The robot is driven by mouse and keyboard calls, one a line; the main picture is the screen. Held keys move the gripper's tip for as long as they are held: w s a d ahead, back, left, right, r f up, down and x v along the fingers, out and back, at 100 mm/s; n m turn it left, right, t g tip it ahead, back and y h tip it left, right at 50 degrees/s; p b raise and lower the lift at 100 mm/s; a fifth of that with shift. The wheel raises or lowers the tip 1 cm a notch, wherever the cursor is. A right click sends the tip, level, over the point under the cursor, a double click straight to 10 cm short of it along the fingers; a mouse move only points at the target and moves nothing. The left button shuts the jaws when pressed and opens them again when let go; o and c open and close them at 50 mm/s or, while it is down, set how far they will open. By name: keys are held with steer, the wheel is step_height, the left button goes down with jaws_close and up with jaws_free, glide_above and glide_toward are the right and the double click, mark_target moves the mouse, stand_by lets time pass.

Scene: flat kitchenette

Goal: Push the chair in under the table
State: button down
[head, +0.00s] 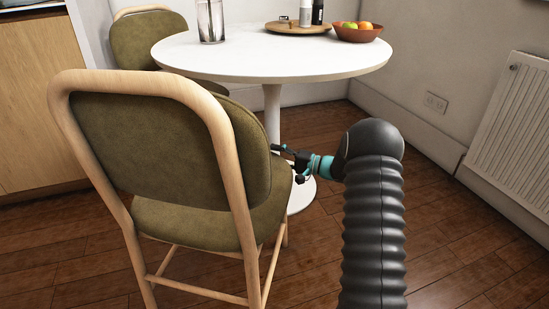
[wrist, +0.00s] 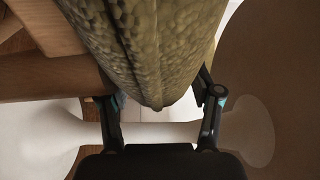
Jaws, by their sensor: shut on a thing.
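The near chair (head: 160,135) has a pale wood frame with an olive padded seat and back. It stands in front of the round white table (head: 270,60), its back toward me and the front of its seat near the table's rim. My gripper (head: 287,158) is at the right side of the seat. The far side of the seat is hidden behind the chair back.
A second olive chair (head: 145,38) stands behind the table at left. The table holds a glass (head: 210,20), a wooden tray (head: 290,28) with bottles and a fruit bowl (head: 358,34). A wooden cabinet (head: 35,105) is at left, a radiator (head: 515,140) at right. Floor at lower right is clear.

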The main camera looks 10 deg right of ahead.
steer(key=shift+w+d, duration=0.1)
steer(key=shift+d, duration=0.2)
steer(key=shift+c, duration=0.6)
jaws_free()
steer(key=shift+a, duration=0.15)
steer(key=v, duration=1.2)
steer(key=shift+m, duration=0.3)
